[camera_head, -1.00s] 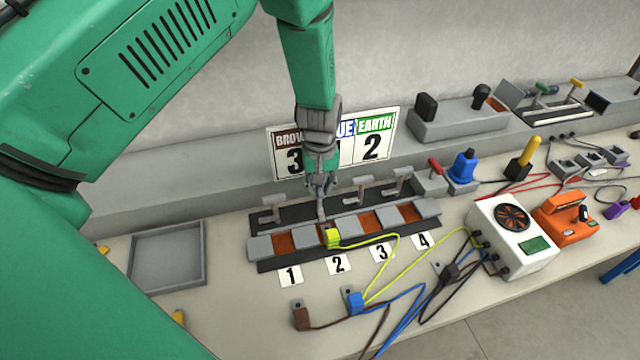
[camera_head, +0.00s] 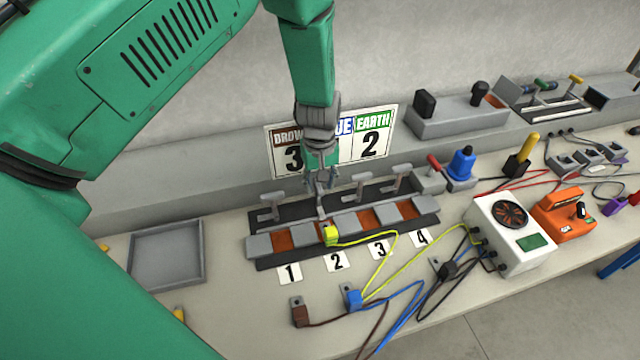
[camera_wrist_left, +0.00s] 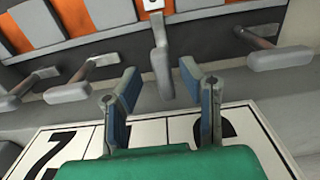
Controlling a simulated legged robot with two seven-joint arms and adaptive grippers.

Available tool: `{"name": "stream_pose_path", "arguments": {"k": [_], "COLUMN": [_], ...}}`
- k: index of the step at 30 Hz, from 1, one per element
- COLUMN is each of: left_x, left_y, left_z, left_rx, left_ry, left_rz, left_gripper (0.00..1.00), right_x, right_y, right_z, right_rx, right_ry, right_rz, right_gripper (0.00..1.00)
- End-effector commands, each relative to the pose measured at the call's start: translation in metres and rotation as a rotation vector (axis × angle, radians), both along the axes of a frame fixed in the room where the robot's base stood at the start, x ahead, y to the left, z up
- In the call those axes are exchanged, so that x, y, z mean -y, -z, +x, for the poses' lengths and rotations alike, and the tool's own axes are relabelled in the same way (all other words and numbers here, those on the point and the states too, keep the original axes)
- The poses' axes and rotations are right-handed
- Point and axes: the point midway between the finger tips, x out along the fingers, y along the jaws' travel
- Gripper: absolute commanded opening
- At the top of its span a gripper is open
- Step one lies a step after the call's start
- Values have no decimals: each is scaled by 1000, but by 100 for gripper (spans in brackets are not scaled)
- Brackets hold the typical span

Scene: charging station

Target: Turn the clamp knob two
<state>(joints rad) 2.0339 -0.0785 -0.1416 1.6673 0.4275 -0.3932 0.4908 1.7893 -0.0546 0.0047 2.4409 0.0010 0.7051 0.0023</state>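Clamp knob two (camera_head: 321,205) is a grey handle behind the terminal block, above the label 2 (camera_head: 338,262). It also shows in the left wrist view (camera_wrist_left: 160,65), its handle running lengthwise toward the block, while the neighbouring handles lie crosswise. My left gripper (camera_head: 320,180) is just behind and above knob two. In the left wrist view its two blue-padded fingers (camera_wrist_left: 168,108) are apart, with the knob's near end in line with the gap and no clear contact. A yellow-green lug (camera_head: 331,235) sits at position 2. My right gripper is not in view.
Clamp knobs one (camera_head: 270,208), three (camera_head: 361,186) and four (camera_head: 401,180) stand close on both sides. A marked board (camera_head: 345,150) is behind my gripper. Brown (camera_head: 300,315) and blue (camera_head: 352,298) lugs lie in front. A grey tray (camera_head: 166,256) is at the left.

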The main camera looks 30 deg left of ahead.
Motion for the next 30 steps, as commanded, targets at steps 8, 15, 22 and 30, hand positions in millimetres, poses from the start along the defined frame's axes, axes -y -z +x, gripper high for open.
{"name": "stream_pose_path", "arguments": {"k": [8, 15, 22, 30], "left_x": [1, 0, 0, 0], "left_y": [-3, -41, -88, -116], "left_z": [-2, -1, 0, 1], "left_rx": [-3, -1, -2, -6], "left_ry": [1, 2, 1, 1], "left_rz": [-2, -2, -1, -1], "left_gripper": [34, 34, 34, 34], "right_x": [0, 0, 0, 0], "right_y": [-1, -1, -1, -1], "right_z": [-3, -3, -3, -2], "right_rx": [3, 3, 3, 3], "right_ry": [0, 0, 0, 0], "right_rz": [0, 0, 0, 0], "right_gripper": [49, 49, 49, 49]}}
